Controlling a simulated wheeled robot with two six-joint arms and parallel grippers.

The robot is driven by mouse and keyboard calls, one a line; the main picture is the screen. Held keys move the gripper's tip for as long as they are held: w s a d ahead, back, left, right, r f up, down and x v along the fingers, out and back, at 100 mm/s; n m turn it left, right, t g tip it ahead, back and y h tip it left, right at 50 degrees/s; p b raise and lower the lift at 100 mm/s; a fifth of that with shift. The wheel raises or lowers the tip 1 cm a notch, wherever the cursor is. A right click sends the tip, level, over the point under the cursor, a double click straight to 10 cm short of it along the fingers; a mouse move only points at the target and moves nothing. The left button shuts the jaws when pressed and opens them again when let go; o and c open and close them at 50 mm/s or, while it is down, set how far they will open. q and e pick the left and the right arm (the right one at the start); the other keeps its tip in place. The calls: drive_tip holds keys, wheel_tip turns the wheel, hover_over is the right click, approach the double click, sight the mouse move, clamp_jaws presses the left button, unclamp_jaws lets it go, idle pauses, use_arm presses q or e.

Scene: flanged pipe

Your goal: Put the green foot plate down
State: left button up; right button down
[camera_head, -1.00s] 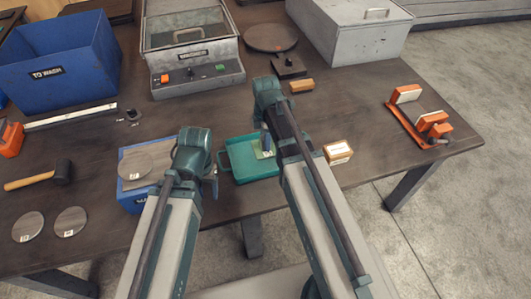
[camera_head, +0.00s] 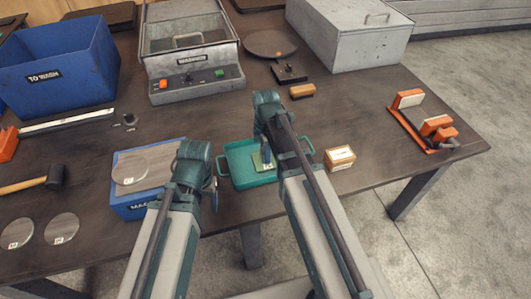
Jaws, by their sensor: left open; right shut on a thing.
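The small green foot plate (camera_head: 258,163) shows at the teal tray (camera_head: 241,179), below my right gripper (camera_head: 266,156). My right gripper is shut on the plate, and its arm hides part of both plate and tray. I cannot tell whether the plate touches the tray floor. My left gripper (camera_head: 214,193) is open, left of the tray and near the right side of a blue box (camera_head: 135,208). Its fingers are largely hidden by its own wrist.
A round grey disc (camera_head: 143,165) lies on the blue box. A small carton (camera_head: 340,158) stands right of the tray. Behind are the washer (camera_head: 190,55) and a tan block (camera_head: 302,91). Two discs and a mallet (camera_head: 53,177) lie left.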

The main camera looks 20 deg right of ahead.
drive_tip(key=shift+c, duration=2.4)
unclamp_jaws()
use_arm(q)
drive_tip(key=shift+r, duration=0.1)
use_arm(e)
drive_tip(key=shift+r, duration=0.1)
wheel_tip(320, 180, up, 12)
drive_tip(key=p, duration=1.3)
use_arm(q)
wheel_tip(320, 180, up, 12)
use_arm(e)
drive_tip(key=s+a+m+h, duration=0.1)
drive_tip(key=s+a+m, duration=0.9)
drive_tip(key=s+m, duration=0.4)
drive_tip(key=shift+s+a+m, duration=0.15)
drive_tip(key=shift+a+m, duration=0.1)
drive_tip(key=shift+m, duration=0.05)
drive_tip(key=shift+r, duration=0.1)
